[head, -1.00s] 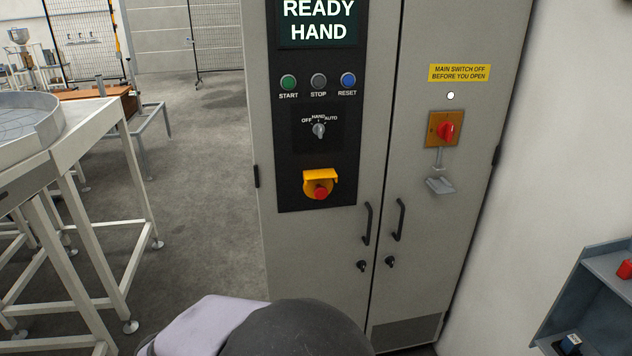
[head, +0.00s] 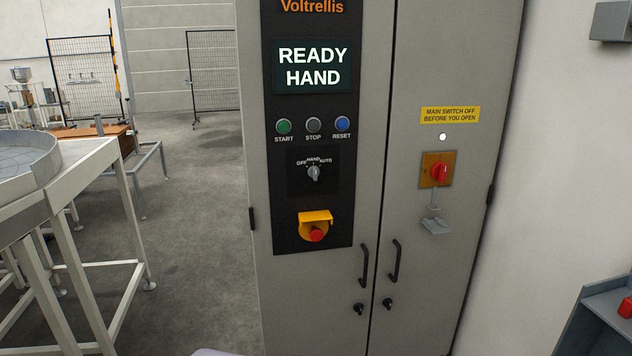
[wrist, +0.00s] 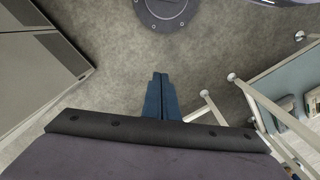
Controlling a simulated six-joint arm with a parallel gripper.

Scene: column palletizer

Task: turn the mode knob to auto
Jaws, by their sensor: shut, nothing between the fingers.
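The mode knob (head: 314,174) is a small grey knob on the black panel of the grey cabinet. Labels OFF, HAND and AUTO are arched above it, and its pointer stands about upright, at HAND. The display (head: 313,66) above reads READY HAND. My gripper (wrist: 160,80) shows in the wrist view with its two blue fingers together and empty, over bare floor. It is away from the knob, which is not in the wrist view. The gripper does not show in the head view.
Green START (head: 284,126), grey STOP (head: 313,125) and blue RESET (head: 343,124) buttons sit above the knob. A red emergency stop (head: 316,234) under a yellow guard sits below. A red main switch (head: 439,173) is on the right door. A white-framed table (head: 95,165) stands left.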

